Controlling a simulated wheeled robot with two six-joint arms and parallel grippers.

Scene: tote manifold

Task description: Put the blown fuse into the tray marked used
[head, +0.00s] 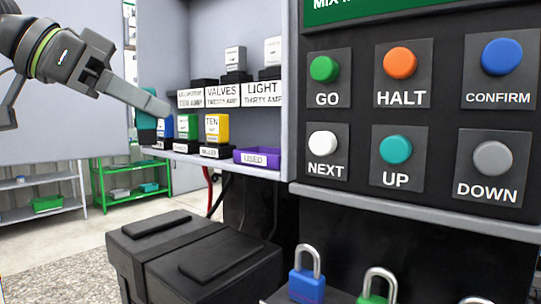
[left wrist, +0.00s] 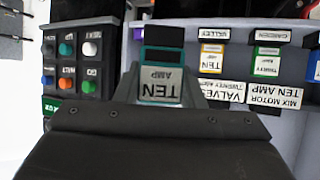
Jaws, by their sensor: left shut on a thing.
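My left gripper (head: 157,108) comes in from the upper left, in front of the fuse shelves. It is shut on a teal fuse (left wrist: 160,90), whose white face reads TEN AMP upside down in the left wrist view. In the head view the teal fuse (head: 147,128) shows partly below the finger. Whether it is blown cannot be seen. The purple tray marked USED (head: 257,158) sits at the right end of the lower shelf, to the right of the gripper, and looks empty from here. My right gripper is not in view.
A blue fuse (head: 166,128), a green fuse (head: 187,126) and a yellow TEN fuse (head: 216,127) stand on the lower shelf. White and grey fuses stand above the labels. A button panel (head: 372,125) juts out on the right. A black box (head: 195,262) and padlocks (head: 307,280) are below.

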